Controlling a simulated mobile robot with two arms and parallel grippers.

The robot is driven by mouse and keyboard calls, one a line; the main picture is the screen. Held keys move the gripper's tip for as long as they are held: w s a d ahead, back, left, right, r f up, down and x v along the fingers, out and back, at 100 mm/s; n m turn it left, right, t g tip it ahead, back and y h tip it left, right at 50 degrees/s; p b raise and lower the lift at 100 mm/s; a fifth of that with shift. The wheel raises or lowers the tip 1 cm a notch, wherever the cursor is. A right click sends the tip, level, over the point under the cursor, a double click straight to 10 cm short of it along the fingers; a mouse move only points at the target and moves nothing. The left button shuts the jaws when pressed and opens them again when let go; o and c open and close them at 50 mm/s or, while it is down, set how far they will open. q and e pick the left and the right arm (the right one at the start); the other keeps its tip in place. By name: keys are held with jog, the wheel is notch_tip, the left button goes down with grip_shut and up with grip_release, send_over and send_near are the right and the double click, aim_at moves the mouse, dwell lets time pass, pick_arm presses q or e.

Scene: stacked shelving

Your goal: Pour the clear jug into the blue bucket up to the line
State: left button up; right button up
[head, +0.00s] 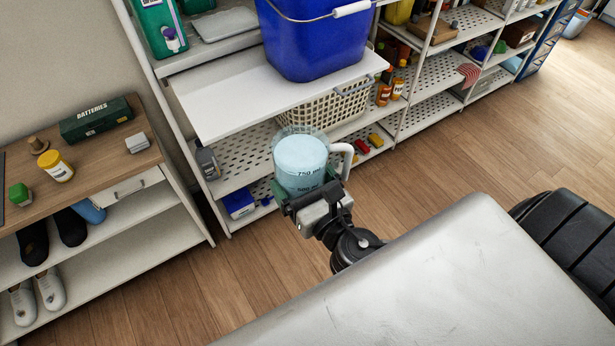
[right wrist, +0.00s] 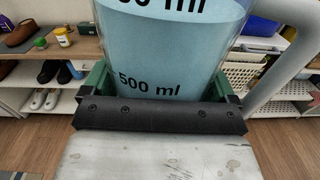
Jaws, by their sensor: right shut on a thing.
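The clear jug (head: 300,160) holds pale blue liquid and has a white handle on its right side. Marks for 750 ml and 500 ml show, with the liquid surface above the 750 ml mark. My right gripper (head: 309,196) is shut on the jug, which looks about upright in front of the shelving. The jug fills the right wrist view (right wrist: 165,50) between the green finger pads. The blue bucket (head: 312,40) stands on a white shelf board above and behind the jug, its top cut off; I see no line on it. My left gripper is out of view.
The white shelf board (head: 215,103) is bare left of the bucket. A beige basket (head: 335,108) sits below it. A wooden-topped cabinet (head: 95,165) with a batteries box (head: 96,119) and a yellow jar (head: 56,166) stands at left. Wood floor (head: 480,155) is clear at right.

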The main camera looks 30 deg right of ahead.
jog(key=shift+w+a+r, duration=0.1)
jog(key=shift+a+r, duration=0.05)
jog(key=shift+a, duration=0.05)
jog(key=shift+d, duration=0.1)
